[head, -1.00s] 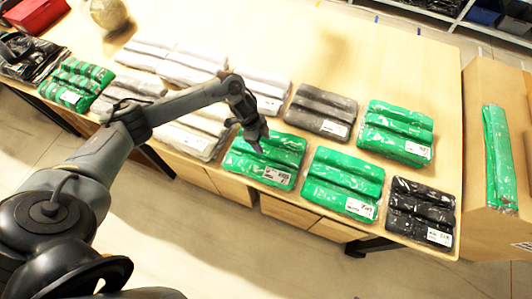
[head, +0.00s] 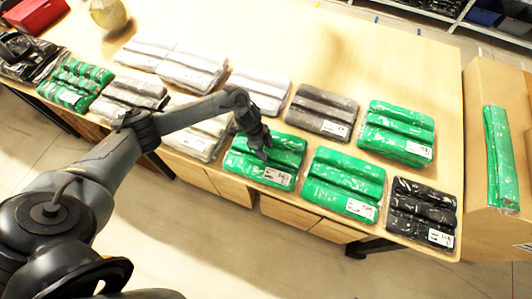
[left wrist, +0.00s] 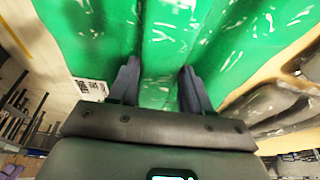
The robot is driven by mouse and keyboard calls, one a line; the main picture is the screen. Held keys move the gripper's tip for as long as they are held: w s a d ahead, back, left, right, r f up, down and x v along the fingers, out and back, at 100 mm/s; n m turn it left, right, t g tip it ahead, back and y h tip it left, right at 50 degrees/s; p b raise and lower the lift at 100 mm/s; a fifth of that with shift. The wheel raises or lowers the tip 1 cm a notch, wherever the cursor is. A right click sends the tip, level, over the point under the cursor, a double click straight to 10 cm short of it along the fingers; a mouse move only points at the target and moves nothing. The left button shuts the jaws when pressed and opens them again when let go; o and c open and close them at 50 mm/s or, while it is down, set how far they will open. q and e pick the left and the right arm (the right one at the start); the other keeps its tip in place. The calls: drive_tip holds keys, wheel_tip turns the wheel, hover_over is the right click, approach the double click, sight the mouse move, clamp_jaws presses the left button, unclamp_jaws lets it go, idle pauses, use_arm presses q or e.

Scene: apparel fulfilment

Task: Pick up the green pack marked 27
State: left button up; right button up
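A green plastic-wrapped pack (head: 263,162) lies near the table's front edge, with a white label at its lower right corner. My left gripper (head: 262,152) is right above this pack. In the left wrist view the green pack (left wrist: 165,38) fills the top, and my left gripper (left wrist: 160,86) has its two fingers apart over a ridge of it. I cannot tell whether the fingertips touch it. Other green packs lie to the right (head: 343,186), behind (head: 398,128) and far left (head: 76,82). The label numbers are too small to read surely. My right gripper is not in view.
Dark packs (head: 421,210) (head: 322,110) and white packs (head: 262,90) stand close around on the wooden table (head: 390,68). A cardboard box (head: 490,100) with a green pack stands at the right. The back of the table is mostly clear.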

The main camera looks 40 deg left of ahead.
use_arm(q)
drive_tip(key=c, duration=0.4)
drive_tip(key=shift+r, duration=0.2)
